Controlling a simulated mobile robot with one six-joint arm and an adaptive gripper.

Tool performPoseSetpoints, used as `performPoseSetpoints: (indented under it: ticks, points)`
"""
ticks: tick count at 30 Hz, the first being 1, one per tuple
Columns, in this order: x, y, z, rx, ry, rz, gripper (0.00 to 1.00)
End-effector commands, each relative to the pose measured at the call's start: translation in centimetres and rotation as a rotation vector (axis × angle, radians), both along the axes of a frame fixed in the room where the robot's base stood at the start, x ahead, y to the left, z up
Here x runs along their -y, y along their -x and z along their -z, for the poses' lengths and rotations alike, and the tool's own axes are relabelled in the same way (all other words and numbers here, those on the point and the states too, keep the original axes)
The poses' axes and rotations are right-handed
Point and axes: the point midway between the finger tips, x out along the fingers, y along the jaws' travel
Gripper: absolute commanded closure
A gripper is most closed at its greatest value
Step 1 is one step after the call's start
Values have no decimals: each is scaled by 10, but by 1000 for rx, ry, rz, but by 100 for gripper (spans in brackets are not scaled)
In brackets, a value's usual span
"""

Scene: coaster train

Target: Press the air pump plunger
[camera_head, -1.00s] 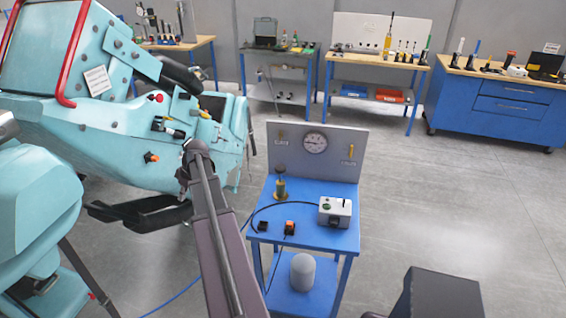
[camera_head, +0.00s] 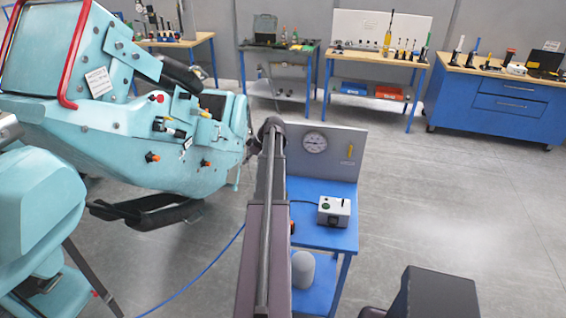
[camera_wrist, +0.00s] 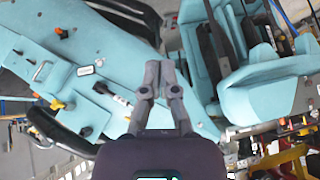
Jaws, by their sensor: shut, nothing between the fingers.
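My gripper (camera_wrist: 160,72) shows in the wrist view, its two fingers close together, shut and empty. It is in front of the teal machine body (camera_wrist: 95,60), apart from it as far as I can tell. In the head view my arm crosses the left part of the small blue cart (camera_head: 335,238), and my gripper cannot be made out there. The pump plunger is not visible now; the left part of the cart top is hidden behind my arm. The cart carries a grey back panel (camera_head: 338,165) with a round gauge (camera_head: 315,142).
A grey-white box (camera_head: 334,211) stands on the cart's right side, and a grey cylinder (camera_head: 303,269) on its lower shelf. The teal machine (camera_head: 150,130) fills the left. A blue hose (camera_head: 205,269) lies on the floor. Open floor (camera_head: 460,215) is at the right.

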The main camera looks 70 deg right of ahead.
Motion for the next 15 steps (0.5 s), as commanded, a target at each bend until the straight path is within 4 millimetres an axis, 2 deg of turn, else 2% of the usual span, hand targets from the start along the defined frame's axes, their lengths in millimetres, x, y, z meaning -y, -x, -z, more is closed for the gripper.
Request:
performPoseSetpoints:
  ticks: [1,3,15]
  points:
    - [13,11,-4,13,7,7,100]
    - [26,26,-7,30,20,11,100]
    - [95,117,-25,127,99,41,100]
